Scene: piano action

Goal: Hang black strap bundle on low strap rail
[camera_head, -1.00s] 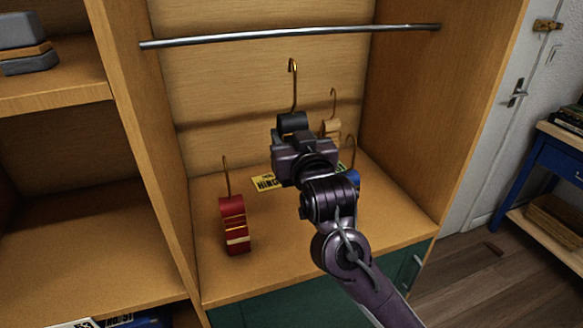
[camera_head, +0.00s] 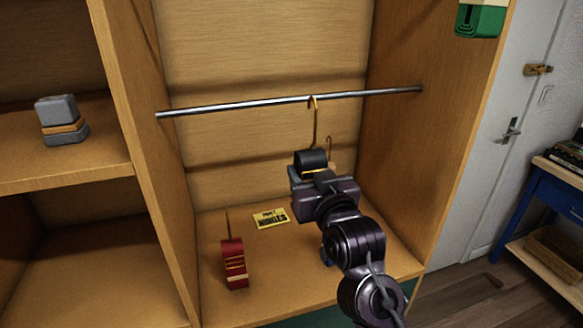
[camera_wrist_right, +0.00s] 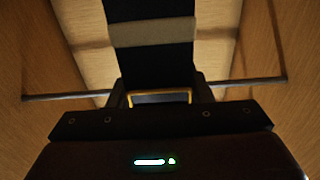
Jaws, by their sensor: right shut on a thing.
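The black strap bundle (camera_head: 311,161) has a tall brass hook on top. My right gripper (camera_head: 312,178) is shut on the bundle and holds it upright above the shelf floor. The hook's curved top overlaps the low strap rail (camera_head: 230,106) in the head view; I cannot tell whether it rests on the rail. In the right wrist view the black strap (camera_wrist_right: 150,62) with a grey band rises from between the fingers of my right gripper (camera_wrist_right: 158,97), and the rail (camera_wrist_right: 65,97) runs behind it. My left gripper is out of view.
A red strap bundle (camera_head: 234,264) with a hook stands on the cabinet floor at left. A yellow label (camera_head: 271,218) lies near the back. A tan bundle's hook (camera_head: 330,150) shows behind my gripper. A grey bundle (camera_head: 60,118) sits on the left shelf.

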